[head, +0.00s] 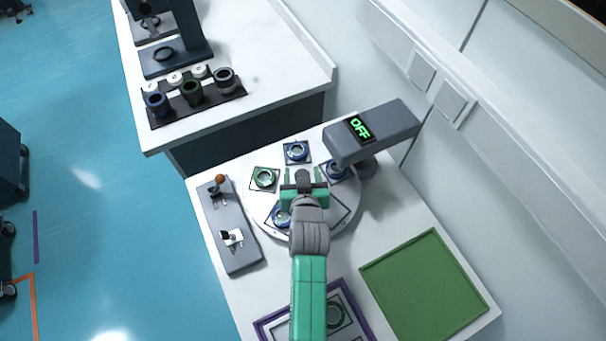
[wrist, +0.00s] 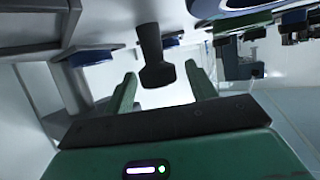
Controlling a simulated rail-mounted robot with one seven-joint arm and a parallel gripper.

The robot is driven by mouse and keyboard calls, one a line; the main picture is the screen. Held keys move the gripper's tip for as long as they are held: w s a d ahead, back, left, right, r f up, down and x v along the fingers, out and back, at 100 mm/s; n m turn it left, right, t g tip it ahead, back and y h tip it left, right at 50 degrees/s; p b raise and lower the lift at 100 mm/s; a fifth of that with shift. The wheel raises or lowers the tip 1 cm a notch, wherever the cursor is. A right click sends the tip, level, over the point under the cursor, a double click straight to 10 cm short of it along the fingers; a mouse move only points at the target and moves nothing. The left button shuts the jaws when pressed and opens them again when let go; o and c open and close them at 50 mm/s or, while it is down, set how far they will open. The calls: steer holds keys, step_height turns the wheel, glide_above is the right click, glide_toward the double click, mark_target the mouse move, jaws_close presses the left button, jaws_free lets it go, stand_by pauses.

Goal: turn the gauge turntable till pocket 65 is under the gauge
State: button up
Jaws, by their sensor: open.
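The white turntable (head: 255,207) carries blue and green rings in square pockets; no pocket number is readable. A blue ring (head: 336,170) sits beneath the grey gauge head (head: 392,128), whose display (head: 360,128) reads OFF in green. A green ring (head: 264,178) is at the left, a blue ring (head: 296,151) at the back, and another blue ring (head: 281,216) at the front, partly hidden by my arm. My gripper (head: 303,174) is open over the turntable's middle. In the wrist view, a dark flared knob (wrist: 154,60) shows between the open fingers; whether they touch it is unclear.
A grey control panel (head: 234,258) with a brown-knobbed lever (head: 220,180) and a switch (head: 232,237) lies left of the turntable. A green mat (head: 424,285) is front right. A purple-edged tray (head: 362,322) is in front. Another bench (head: 270,60) holds a dark rack (head: 215,101).

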steer(key=shift+w, duration=0.1)
jaws_close()
